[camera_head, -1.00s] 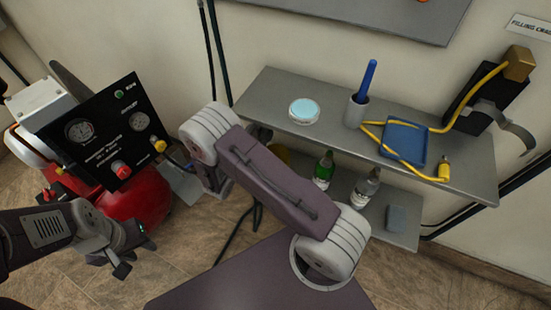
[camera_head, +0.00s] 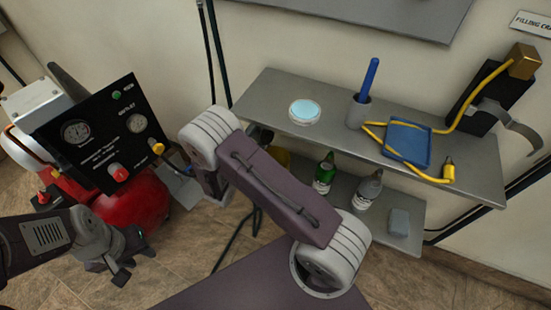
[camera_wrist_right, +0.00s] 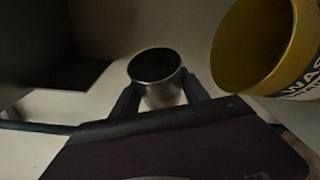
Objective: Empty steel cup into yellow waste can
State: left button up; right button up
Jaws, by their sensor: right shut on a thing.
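The steel cup (camera_wrist_right: 160,88) is in the right wrist view, with a dark opening facing up toward the camera. My right gripper (camera_wrist_right: 158,100) is shut on it, one dark finger on each side. The yellow waste can (camera_wrist_right: 252,48) is close by on the right of that view, its mouth apart from the cup and its label partly cut off. My left gripper (camera_head: 132,260) is at the lower left, open and empty, away from both.
Bottles (camera_head: 324,173) stand on the lower shelf. A red compressor (camera_head: 135,205) with a black panel is at left.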

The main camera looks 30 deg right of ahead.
jog(key=shift+s+d+f+m+t+b, duration=0.25)
jog(key=shift+s+f+m+b, duration=0.4)
jog(key=shift+b, duration=0.65)
jog(key=shift+s+r+m, duration=0.1)
jog(key=shift+r+m, duration=0.15)
jog(key=shift+r, duration=0.05)
jog(key=shift+r+m+h+b, duration=0.1)
jog(key=shift+m+h+b, duration=0.2)
jog(key=shift+b, duration=0.1)
jog(key=shift+m+t+b, duration=0.35)
jog(key=shift+m+b, duration=0.35)
jog(key=shift+b, duration=0.35)
jog(key=shift+s+r+h, duration=0.15)
jog(key=shift+r+h, duration=0.15)
jog(key=shift+h, duration=0.1)
jog(key=shift+m, duration=0.3)
